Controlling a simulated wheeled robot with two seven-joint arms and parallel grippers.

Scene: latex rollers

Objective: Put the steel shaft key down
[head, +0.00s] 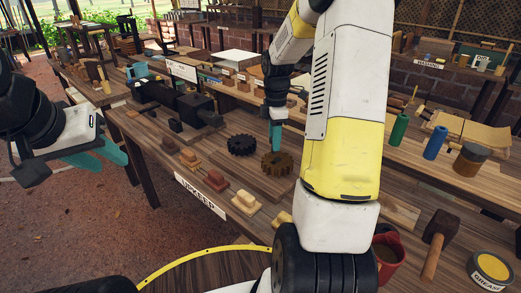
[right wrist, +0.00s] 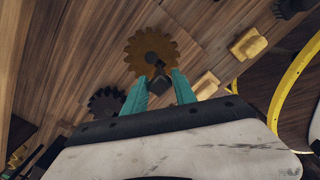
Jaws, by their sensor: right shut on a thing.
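My right gripper (head: 275,140) points down over the rusty brown gear (head: 277,164) on a wooden board. In the right wrist view, its teal fingers (right wrist: 160,84) are shut on a small dark block, which I take to be the steel shaft key (right wrist: 160,90). The key is held at the near edge of the brown gear (right wrist: 137,46), close to its dark centre. I cannot tell whether the key touches the gear. In the head view the key is too small to make out. My left gripper (head: 118,168) is open and empty, off the bench's left side.
A black gear (head: 242,145) lies left of the brown gear. Several wooden blocks (head: 215,181) line the front edge by a label (head: 201,195).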

